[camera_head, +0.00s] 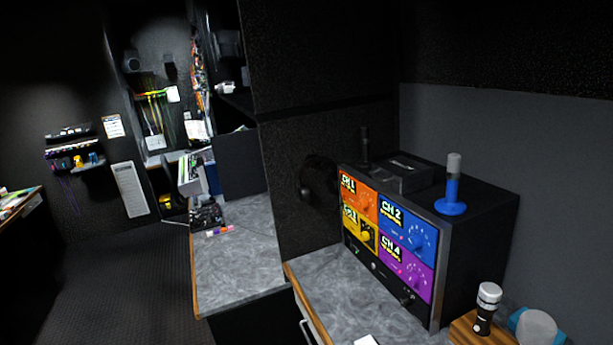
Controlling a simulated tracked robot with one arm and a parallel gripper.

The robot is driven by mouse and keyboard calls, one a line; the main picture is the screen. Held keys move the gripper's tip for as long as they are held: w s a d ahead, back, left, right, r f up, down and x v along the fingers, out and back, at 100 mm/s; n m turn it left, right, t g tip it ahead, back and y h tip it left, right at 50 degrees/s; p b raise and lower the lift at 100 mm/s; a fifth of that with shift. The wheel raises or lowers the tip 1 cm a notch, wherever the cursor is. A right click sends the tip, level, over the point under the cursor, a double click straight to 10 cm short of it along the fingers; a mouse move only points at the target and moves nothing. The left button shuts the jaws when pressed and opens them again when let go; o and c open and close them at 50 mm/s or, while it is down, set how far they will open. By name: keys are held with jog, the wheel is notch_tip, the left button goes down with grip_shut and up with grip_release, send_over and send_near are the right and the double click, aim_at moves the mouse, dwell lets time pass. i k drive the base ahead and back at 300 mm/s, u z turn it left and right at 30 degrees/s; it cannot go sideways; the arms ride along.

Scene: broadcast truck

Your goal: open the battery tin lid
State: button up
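I cannot make out a thing that is clearly the battery tin or its lid. A small dark box (402,173) with a pale mark on its top sits on the black monitor housing (490,208); I cannot tell if it is the tin. A round pale object with a blue side (537,325) stands at the bottom right, cut off by the picture edge; I cannot tell what it is. My gripper is not in view.
The monitor screen (388,235) shows coloured channel panels. A blue-based stick (453,190) stands on the housing. A black-and-silver cylinder (486,308) stands on a wooden block (470,333). The grey counter (235,262) has bare room; dark floor (110,290) lies open at left.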

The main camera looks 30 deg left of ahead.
aim_at(401, 170)
jog(key=u, duration=0.35)
jog(key=i, duration=1.35)
jog(key=z, duration=0.4)
